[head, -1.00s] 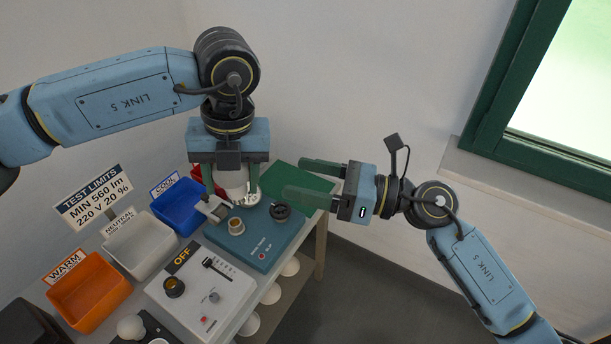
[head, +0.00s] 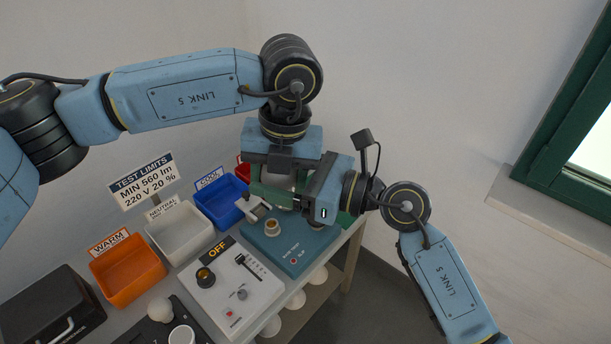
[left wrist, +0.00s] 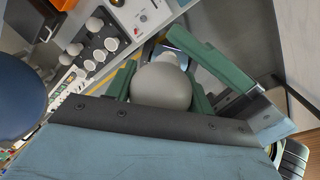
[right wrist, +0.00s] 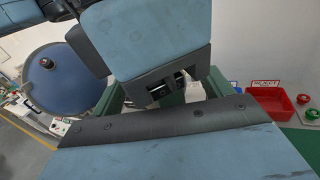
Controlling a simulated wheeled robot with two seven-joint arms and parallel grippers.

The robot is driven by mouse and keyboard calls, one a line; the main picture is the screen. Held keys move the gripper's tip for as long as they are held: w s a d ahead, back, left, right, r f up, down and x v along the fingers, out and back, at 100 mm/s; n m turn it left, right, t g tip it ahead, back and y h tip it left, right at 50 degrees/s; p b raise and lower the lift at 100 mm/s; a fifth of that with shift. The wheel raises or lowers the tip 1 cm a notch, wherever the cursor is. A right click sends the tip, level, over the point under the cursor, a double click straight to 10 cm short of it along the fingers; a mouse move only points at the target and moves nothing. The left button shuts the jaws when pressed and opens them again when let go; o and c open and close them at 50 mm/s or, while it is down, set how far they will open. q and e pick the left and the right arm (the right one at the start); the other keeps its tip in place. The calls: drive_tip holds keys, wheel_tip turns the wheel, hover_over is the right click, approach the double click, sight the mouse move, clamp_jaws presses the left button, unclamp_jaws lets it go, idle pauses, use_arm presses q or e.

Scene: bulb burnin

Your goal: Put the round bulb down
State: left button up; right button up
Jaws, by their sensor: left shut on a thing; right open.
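My left gripper (head: 277,182) is shut on the round bulb above the back of the blue tester. In the left wrist view the round bulb (left wrist: 162,86) is a large pale grey globe between green fingers. My right gripper (head: 270,197) is open and has come in from the right, its green fingers in front of and close around the bulb. One of its fingers (left wrist: 190,48) crosses beyond the bulb in the left wrist view. In the head view the bulb is mostly hidden by the two grippers; I cannot tell whether the right fingers touch it.
The blue tester (head: 300,252) has a brass socket (head: 272,229). Orange (head: 128,272), white (head: 182,236) and blue (head: 218,204) bins line the left. A white OFF panel (head: 225,290) stands in front. A red reject bin (right wrist: 275,104) shows in the right wrist view.

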drive_tip(key=shift+w+a, duration=0.15)
drive_tip(key=shift+a, duration=0.2)
drive_tip(key=shift+c, duration=0.5)
drive_tip(key=c, duration=1)
use_arm(q)
drive_tip(key=o, duration=1)
drive_tip(key=shift+c, duration=0.2)
use_arm(e)
drive_tip(key=shift+o, duration=0.2)
use_arm(q)
drive_tip(key=shift+o, duration=0.6)
drive_tip(key=shift+s+d, duration=0.1)
drive_tip(key=shift+d, duration=0.1)
use_arm(e)
drive_tip(key=shift+a, duration=0.1)
